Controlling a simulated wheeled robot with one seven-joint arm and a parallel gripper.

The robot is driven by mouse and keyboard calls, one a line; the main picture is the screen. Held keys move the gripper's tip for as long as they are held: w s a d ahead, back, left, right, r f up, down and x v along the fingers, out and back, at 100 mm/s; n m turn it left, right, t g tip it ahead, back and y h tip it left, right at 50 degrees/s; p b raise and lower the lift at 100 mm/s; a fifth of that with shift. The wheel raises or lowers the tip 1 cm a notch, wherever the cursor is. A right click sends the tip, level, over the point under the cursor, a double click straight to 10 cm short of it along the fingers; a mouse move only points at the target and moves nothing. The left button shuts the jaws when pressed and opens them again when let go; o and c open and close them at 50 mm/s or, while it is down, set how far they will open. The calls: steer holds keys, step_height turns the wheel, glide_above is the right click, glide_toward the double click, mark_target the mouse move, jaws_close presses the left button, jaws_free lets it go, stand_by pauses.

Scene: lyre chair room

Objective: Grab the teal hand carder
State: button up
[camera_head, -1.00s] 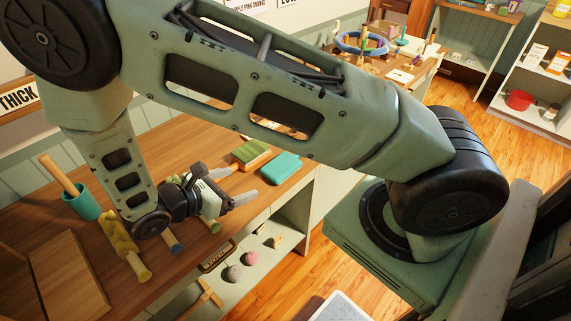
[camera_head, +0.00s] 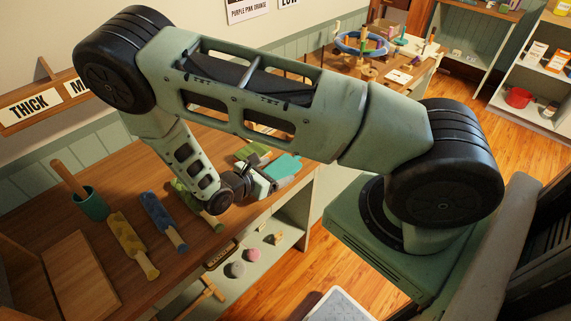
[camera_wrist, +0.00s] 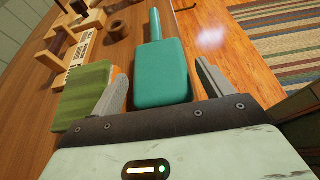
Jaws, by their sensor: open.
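The teal hand carder (camera_wrist: 162,75) lies flat on the wooden bench, its handle pointing away from my gripper in the wrist view. In the head view its teal pad (camera_head: 281,167) shows just past my gripper (camera_head: 270,177), which partly covers it. In the wrist view my gripper (camera_wrist: 165,90) is open, with one finger on each side of the carder's pad. The left finger lies between the teal pad and a green pad; the right finger is beyond the bench edge side. I cannot tell how high the fingers are above the bench.
A green carder (camera_wrist: 85,97) lies close to the left finger. Blue (camera_head: 158,217) and yellow (camera_head: 126,237) carders lie farther left on the bench, near a teal cup (camera_head: 91,204). Wooden pieces (camera_wrist: 78,48) stand beyond. The bench edge is close on the right.

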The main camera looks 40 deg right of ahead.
mark_target(282, 166)
steer(key=shift+p+x, duration=0.5)
steer(key=shift+x, duration=1.4)
steer(key=shift+r, duration=0.2)
steer(key=c, duration=0.8)
steer(key=shift+w, duration=0.1)
steer(key=shift+r, duration=0.1)
